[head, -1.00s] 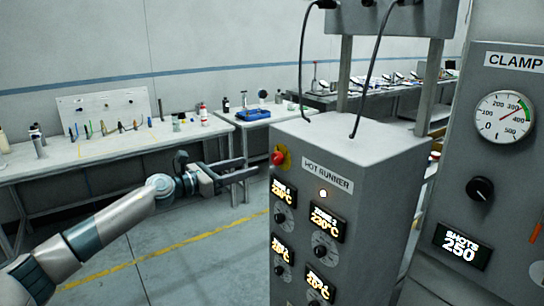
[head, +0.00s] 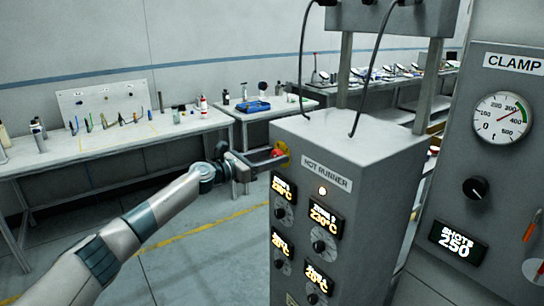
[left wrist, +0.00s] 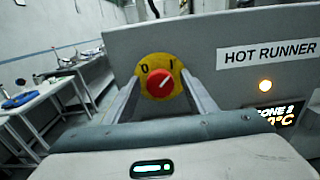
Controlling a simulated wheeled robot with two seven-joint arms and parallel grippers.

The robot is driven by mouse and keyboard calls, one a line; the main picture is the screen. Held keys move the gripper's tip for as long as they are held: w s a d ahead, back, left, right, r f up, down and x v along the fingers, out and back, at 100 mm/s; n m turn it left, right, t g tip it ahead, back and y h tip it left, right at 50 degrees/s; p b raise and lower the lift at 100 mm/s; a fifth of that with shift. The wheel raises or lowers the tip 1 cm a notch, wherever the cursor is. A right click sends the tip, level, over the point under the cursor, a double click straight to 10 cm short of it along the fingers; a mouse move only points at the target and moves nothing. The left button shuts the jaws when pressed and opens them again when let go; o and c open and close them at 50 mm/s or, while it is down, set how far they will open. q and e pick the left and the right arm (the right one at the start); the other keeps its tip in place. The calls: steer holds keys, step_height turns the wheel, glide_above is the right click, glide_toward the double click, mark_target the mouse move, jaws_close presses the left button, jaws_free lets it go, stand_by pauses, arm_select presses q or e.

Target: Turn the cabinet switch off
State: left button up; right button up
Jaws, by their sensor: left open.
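The grey HOT RUNNER cabinet (head: 345,160) carries a red rotary switch knob (head: 277,153) on a yellow round plate (head: 283,147). In the left wrist view the knob (left wrist: 160,85) sits between the marks 0 and I, and its white line points up and right, toward the I side. My left gripper (head: 268,162) is open at the switch. In the wrist view its two fingers (left wrist: 160,98) stand on either side of the knob, with a gap visible on both sides. In the head view the fingers partly hide the knob. My right gripper is not in view.
A lit amber lamp (head: 323,191) and several zone displays with dials sit on the cabinet front. A CLAMP panel (head: 515,65) stands at right. Cables (head: 369,75) hang to the cabinet top. A workbench (head: 110,145) stands at left, with clear floor before the cabinet.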

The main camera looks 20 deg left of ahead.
arm_select(q)
steer(key=shift+c, duration=0.2)
steer(key=c, duration=1)
steer(key=shift+o, duration=0.2)
